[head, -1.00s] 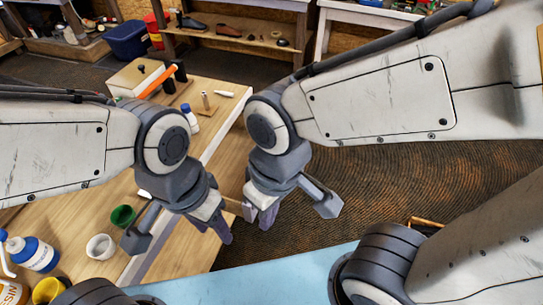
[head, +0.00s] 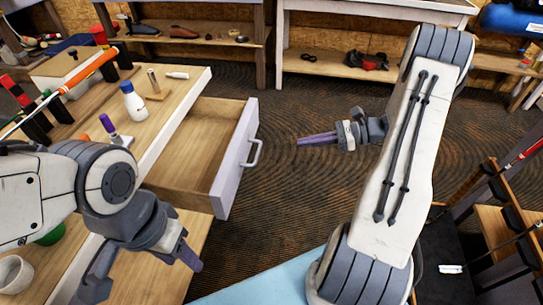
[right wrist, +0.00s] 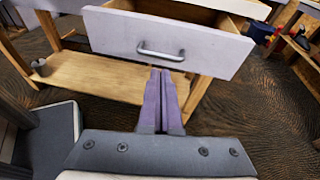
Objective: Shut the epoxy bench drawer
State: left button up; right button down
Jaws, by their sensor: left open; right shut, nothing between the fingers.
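The bench drawer (head: 187,150) is pulled well out from the wooden bench (head: 186,84) and looks empty in the part I see. Its pale front (head: 236,160) carries a metal bar handle (head: 252,152), also in the right wrist view (right wrist: 161,52). My right gripper (head: 300,141) is shut and empty, apart from the drawer front and facing it, with its fingers (right wrist: 163,75) pointing toward the area just below the handle.
On the bench top are a white bottle with a blue cap (head: 133,101), a purple-capped bottle (head: 110,128), a wooden stand (head: 155,88) and a club with an orange grip (head: 88,73). A club rack (head: 510,215) stands at the right. Floor before the drawer is clear.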

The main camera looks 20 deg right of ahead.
pick_arm(q)
jog(key=shift+r+p, duration=0.25)
jog(key=shift+p, duration=0.35)
pick_arm(e)
jog(key=w+a+f+m+t, duration=0.1)
jog(key=w+a+f+t, duration=0.1)
jog(key=w+a+f, duration=0.2)
jog(key=w+a, duration=0.3)
jog(key=shift+a+f+m, duration=0.35)
jog(key=shift+f+m, duration=0.05)
jog(key=shift+w, duration=0.1)
